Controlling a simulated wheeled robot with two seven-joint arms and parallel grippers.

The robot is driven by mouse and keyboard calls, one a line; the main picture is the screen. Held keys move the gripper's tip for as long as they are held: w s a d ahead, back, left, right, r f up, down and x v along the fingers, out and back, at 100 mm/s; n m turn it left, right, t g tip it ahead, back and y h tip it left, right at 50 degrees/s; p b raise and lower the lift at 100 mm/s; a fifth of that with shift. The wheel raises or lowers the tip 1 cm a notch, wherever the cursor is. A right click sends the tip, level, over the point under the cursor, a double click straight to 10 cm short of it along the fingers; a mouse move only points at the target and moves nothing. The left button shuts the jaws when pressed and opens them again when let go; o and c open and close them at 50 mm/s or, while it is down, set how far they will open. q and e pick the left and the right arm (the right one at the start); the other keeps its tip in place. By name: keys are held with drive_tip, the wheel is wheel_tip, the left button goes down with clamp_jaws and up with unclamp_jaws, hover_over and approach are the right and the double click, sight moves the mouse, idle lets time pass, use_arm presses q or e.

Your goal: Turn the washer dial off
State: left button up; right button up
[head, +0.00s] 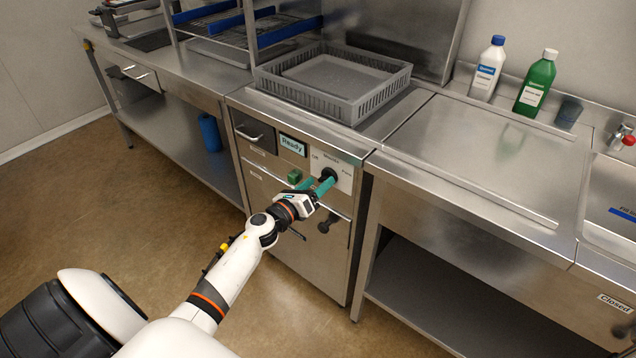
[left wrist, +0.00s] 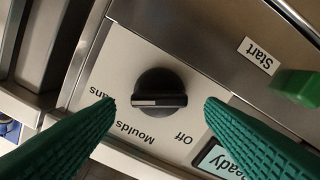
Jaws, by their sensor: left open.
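The washer (head: 275,215) is a steel front with a control panel under the grey rack. Its black round dial (left wrist: 160,84) has a raised bar lying crosswise in the left wrist view. Labels Off (left wrist: 183,138), Moulds (left wrist: 134,133) and a partly covered one ending in "ans" curve around it. In the head view the dial (head: 328,174) shows just behind the fingertips. My right gripper is not in view.
The green Start button (left wrist: 298,88) and the Ready display (head: 291,145) sit close to the dial. A dark handle (head: 324,226) protrudes below. A grey rack (head: 340,88) stands on top. Steel counters flank the washer; the floor in front is clear apart from my arm.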

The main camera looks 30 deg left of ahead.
use_arm(q)
drive_tip(key=shift+w+d, duration=0.1)
drive_tip(key=shift+w, duration=0.35)
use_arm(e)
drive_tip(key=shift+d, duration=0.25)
use_arm(q)
drive_tip(key=shift+c, duration=0.2)
drive_tip(key=c, duration=0.9)
drive_tip(key=shift+c, duration=0.2)
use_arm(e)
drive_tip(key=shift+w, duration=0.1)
